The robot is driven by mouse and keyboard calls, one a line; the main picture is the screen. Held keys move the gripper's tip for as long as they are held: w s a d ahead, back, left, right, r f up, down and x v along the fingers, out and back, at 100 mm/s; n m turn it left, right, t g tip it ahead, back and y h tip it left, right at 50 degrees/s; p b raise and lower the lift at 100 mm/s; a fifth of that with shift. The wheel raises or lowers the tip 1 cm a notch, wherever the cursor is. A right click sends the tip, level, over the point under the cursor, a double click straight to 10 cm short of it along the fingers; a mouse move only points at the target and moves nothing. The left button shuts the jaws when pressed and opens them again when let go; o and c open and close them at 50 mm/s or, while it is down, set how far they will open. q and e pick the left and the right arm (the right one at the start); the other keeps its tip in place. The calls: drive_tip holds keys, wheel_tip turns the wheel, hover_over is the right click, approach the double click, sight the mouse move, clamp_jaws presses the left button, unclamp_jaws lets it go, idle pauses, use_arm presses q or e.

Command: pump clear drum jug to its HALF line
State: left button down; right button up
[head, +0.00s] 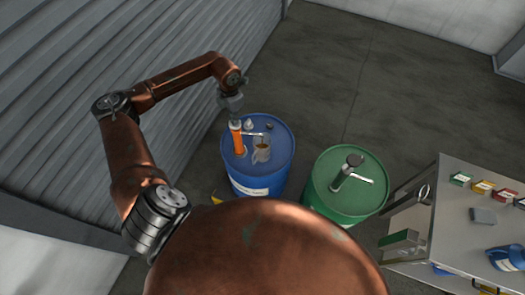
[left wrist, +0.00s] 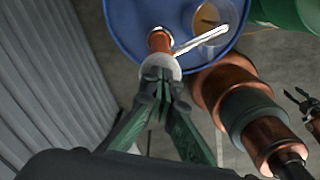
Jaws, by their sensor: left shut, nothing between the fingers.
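My left gripper (head: 234,112) is shut and empty at the top of the orange hand pump (head: 238,138) on the blue drum (head: 258,175). In the left wrist view its fingertips (left wrist: 160,76) are together over a pale round cap on the pump; I cannot tell if they touch. The clear jug (head: 261,154) stands on the drum beside the pump, under the metal spout (left wrist: 200,42). The jug (left wrist: 213,20) holds some amber-brown liquid; its level against any line is unreadable. Dark prongs at the right edge of the left wrist view may be my right gripper, too unclear to judge.
A green drum (head: 345,190) with a dark-topped pump stands right of the blue one. A grey table (head: 455,225) with small coloured boxes and a blue container (head: 508,257) is farther right. A ribbed wall (head: 60,130) rises at the left. The floor behind the drums is clear.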

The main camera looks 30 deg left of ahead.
use_arm(q)
drive_tip(key=shift+f, duration=0.4)
drive_tip(key=shift+r+p, duration=1.6)
drive_tip(key=shift+r, duration=2.3)
drive_tip(key=shift+f, duration=0.25)
